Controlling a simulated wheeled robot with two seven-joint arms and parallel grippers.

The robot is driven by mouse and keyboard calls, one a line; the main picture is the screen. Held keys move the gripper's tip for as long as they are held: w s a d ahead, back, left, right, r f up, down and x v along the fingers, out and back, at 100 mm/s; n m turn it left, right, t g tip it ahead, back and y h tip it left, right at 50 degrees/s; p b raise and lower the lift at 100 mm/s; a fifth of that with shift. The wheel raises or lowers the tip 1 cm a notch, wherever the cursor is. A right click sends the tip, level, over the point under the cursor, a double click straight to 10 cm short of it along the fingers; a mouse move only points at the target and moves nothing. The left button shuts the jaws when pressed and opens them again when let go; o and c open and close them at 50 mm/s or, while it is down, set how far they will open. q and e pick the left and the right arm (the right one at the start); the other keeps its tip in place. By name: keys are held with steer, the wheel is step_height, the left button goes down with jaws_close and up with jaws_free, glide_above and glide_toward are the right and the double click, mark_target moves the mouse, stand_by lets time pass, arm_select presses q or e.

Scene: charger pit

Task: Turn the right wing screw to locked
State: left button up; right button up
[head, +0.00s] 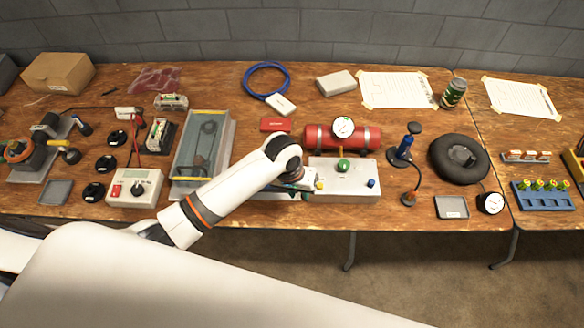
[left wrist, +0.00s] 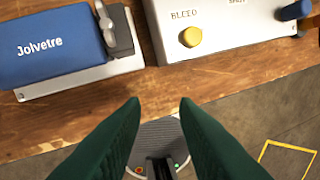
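In the left wrist view a blue block (left wrist: 50,45) marked "Jolvetre" sits on a pale base plate (left wrist: 80,82). At its right end is a dark grey clamp (left wrist: 119,32) with a light metal wing-shaped piece (left wrist: 104,20), perhaps a wing screw; I cannot tell its lock state. In the head view my left arm hides most of this unit. My left gripper (head: 299,193) is over the table's front edge. In the left wrist view its dark green fingers (left wrist: 160,103) are apart and empty, below the clamp in the picture and not touching it. My right gripper is not in view.
A white panel (head: 338,187) with a yellow knob (left wrist: 191,37) marked "BLEED" and a blue knob (left wrist: 295,10) stands just right of the blue block. A red tank (head: 365,138) lies behind it. A clear-lidded box (head: 188,170) stands left of my arm.

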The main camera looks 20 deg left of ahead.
arm_select(q)
steer(key=w+a+r+n+g+y+p, duration=0.1)
steer(key=w+a+r+n+y, duration=0.2)
steer(key=w+r, duration=0.5)
steer(key=shift+h, duration=0.5)
steer(key=f, duration=0.7)
steer(key=a+f, duration=0.1)
steer(key=f, duration=0.3)
steer(key=shift+s+f+p, duration=0.1)
steer(key=shift+s+p, duration=0.25)
steer(key=shift+p, duration=0.05)
steer(key=shift+a, duration=0.1)
jaws_close()
